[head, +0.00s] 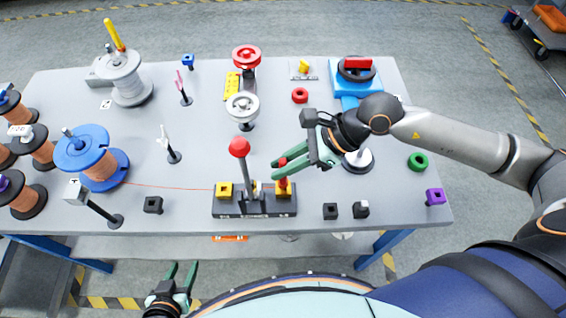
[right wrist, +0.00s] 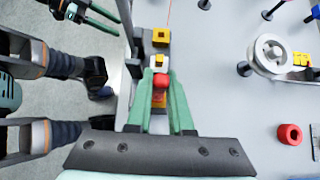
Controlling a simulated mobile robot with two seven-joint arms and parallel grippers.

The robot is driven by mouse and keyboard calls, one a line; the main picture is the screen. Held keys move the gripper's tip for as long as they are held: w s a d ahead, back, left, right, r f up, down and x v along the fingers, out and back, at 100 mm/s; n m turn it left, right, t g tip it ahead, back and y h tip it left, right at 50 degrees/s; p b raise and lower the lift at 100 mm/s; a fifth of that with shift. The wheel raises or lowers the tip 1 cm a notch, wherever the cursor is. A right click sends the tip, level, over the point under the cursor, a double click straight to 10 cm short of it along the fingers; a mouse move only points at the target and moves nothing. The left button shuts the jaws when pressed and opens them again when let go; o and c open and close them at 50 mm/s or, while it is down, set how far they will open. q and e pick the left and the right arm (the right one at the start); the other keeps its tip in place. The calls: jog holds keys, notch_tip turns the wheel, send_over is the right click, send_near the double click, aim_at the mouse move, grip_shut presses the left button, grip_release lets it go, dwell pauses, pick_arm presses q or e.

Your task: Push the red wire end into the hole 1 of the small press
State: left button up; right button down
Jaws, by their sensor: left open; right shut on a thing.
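The small press (head: 256,207) is a dark base at the table's front edge, with a yellow block (head: 224,190) on its left and a red-knobbed lever (head: 239,148) standing up. The thin red wire (head: 165,186) runs from the blue spool (head: 72,152) to the left yellow block; its end cannot be made out. My right gripper (head: 278,173) is over the press's right side, shut on a red piece (right wrist: 160,82). Whether that piece joins the wire is unclear. A yellow part shows below it. My left gripper (head: 181,276) is open and empty, in front of the table.
Copper spools stand at the left. A silver pulley (head: 242,106) and a red pulley (head: 247,57) stand behind the press. Small black blocks (head: 330,211) lie right of it, and a black block (head: 153,205) lies left.

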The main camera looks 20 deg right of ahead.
jog(key=shift+f+b, duration=0.55)
dwell(0.7)
dwell(0.4)
jog(key=c, duration=0.7)
grip_release()
jog(key=shift+c, duration=0.2)
jog(key=shift+o, duration=0.2)
jog(key=o, duration=0.3)
jog(key=p+v, duration=0.1)
jog(key=v, duration=0.6)
jog(key=shift+p, duration=0.35)
dwell(0.4)
